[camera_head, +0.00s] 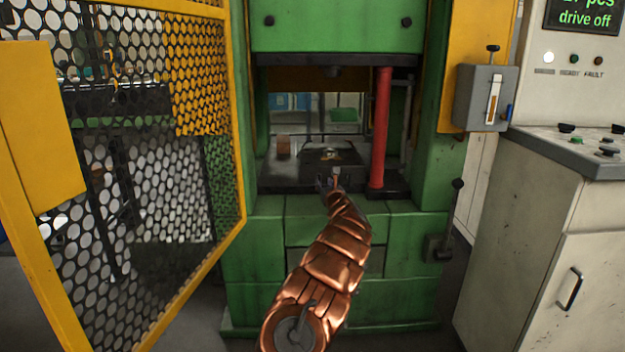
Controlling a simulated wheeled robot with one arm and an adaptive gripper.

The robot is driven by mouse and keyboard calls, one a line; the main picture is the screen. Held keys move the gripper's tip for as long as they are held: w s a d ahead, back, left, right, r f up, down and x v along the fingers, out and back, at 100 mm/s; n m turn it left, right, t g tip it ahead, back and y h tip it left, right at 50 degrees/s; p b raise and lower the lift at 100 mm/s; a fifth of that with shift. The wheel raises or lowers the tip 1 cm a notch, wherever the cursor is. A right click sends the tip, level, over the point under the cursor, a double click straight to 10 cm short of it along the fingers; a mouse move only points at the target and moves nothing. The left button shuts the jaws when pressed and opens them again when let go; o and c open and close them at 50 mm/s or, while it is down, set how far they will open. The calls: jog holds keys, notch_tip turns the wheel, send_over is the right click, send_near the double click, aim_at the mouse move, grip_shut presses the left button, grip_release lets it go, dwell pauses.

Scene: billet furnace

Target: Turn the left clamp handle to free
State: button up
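My gripper (329,182) is at the front edge of the green press's opening, at the end of my copper-coloured arm. It is small and dark in this view, and I cannot tell whether its fingers are open or shut. It is just in front of a dark die block (322,161) on the press bed (270,178). A small reddish-orange spot shows right beside the fingers; I cannot tell whether it is part of a clamp handle. I cannot clearly make out the left clamp handle. My gripper and wrist hide part of the die's front.
A red post (380,128) stands upright right of the die. A small brown block (283,146) sits at the bed's back left. The yellow mesh guard door (180,130) stands open at left. A lever box (484,97) and control cabinet (540,215) are at right.

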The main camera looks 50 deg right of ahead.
aim_at(320, 177)
jog(key=shift+x, duration=1.8)
jog(key=shift+w+d, duration=0.35)
jog(key=shift+w, duration=0.05)
jog(key=shift+w+d+r, duration=0.1)
jog(key=shift+w+d, duration=0.05)
jog(key=shift+d, duration=0.05)
jog(key=shift+w+d, duration=0.6)
jog(key=shift+w, duration=0.2)
jog(key=shift+c, duration=0.3)
grip_shut()
